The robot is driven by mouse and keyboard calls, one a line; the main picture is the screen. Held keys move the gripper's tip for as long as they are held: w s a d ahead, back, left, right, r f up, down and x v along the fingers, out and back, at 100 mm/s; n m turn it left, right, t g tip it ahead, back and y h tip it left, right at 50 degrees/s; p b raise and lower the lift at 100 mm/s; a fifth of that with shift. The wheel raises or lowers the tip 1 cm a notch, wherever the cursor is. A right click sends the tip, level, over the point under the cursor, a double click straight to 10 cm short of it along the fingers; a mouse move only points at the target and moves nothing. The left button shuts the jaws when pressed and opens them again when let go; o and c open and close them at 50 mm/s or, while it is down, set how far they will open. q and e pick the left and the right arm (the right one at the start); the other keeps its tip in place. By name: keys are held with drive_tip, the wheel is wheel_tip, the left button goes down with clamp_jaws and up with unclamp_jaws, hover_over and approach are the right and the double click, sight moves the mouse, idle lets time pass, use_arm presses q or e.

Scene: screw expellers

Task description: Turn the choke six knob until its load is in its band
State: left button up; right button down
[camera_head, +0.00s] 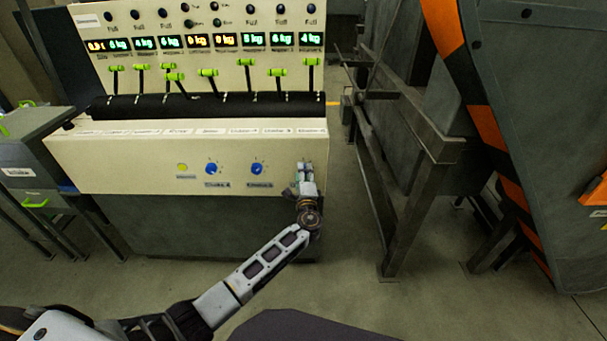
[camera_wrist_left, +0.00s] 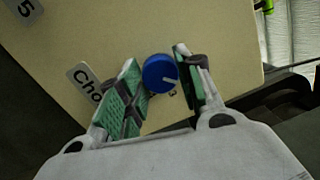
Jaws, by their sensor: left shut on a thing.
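The blue choke knob (camera_wrist_left: 160,73) shows in the wrist view between my left fingers, with a white pointer line on its face. Its label (camera_wrist_left: 88,82) reads "Cho" and the rest is hidden behind a finger. My left gripper (camera_wrist_left: 160,82) is shut on this knob, its green pads on either side. In the head view my left gripper (camera_head: 305,178) is at the right end of the cream panel (camera_head: 120,170) and hides the knob. A row of lit kg readouts (camera_head: 197,41) stands above; one or two look yellow or orange, the others green. My right gripper is not in view.
Green-handled levers (camera_head: 208,72) stand above the panel. A metal frame (camera_head: 385,200) stands to the right, with open floor between.

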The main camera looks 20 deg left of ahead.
use_arm(q)
drive_tip(key=shift+f, duration=0.1)
drive_tip(key=o, duration=1)
drive_tip(key=shift+s, duration=0.15)
drive_tip(key=shift+v, duration=5.9)
